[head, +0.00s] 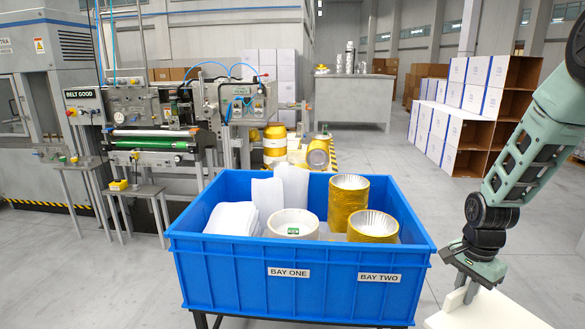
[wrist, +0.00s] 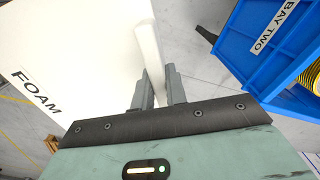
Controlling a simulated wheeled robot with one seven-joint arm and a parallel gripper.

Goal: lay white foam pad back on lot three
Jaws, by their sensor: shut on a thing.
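My gripper (head: 465,289) is at the right, just outside the blue bin, low over a white surface (head: 500,312). In the wrist view its two fingers (wrist: 156,88) are closed on a thin white pad (wrist: 149,48), held edge-on between them. The white surface there carries a FOAM label (wrist: 37,92). Whether the pad touches that surface I cannot tell. Other white foam pads (head: 232,219) lie at the left in the blue bin (head: 300,295), and some stand upright behind them (head: 293,185). No lot three marking is readable.
The bin's front reads BAY ONE (head: 288,273) and BAY TWO (head: 379,278). It holds gold foil cup stacks (head: 348,205) and a white ring-shaped roll (head: 293,224). The bin's wall stands close to the right of my gripper in the wrist view (wrist: 262,70). A machine (head: 165,125) stands behind left.

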